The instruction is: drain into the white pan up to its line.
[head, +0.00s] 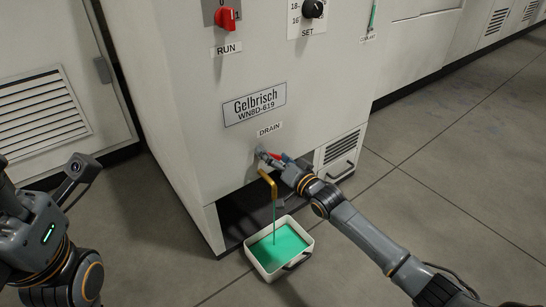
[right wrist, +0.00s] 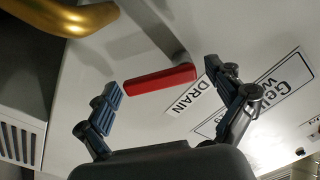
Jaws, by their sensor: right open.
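The white pan (head: 268,276) sits on the floor at the foot of the machine, with green liquid (head: 283,244) over its bottom. A thin green stream falls into it from the brass spout (head: 268,180); the spout also shows in the right wrist view (right wrist: 75,16). I cannot make out the pan's line. The red drain lever (right wrist: 160,79) lies between the spread fingers of my right gripper (right wrist: 172,95). In the head view my right gripper (head: 281,163) is open at the lever, under the DRAIN label. My left arm shows at the left edge, but not its gripper.
The machine front carries a red RUN switch (head: 226,18) and a black SET knob (head: 312,8) higher up. A dark opening lies under the machine behind the pan. The floor (head: 440,190) on the right is clear.

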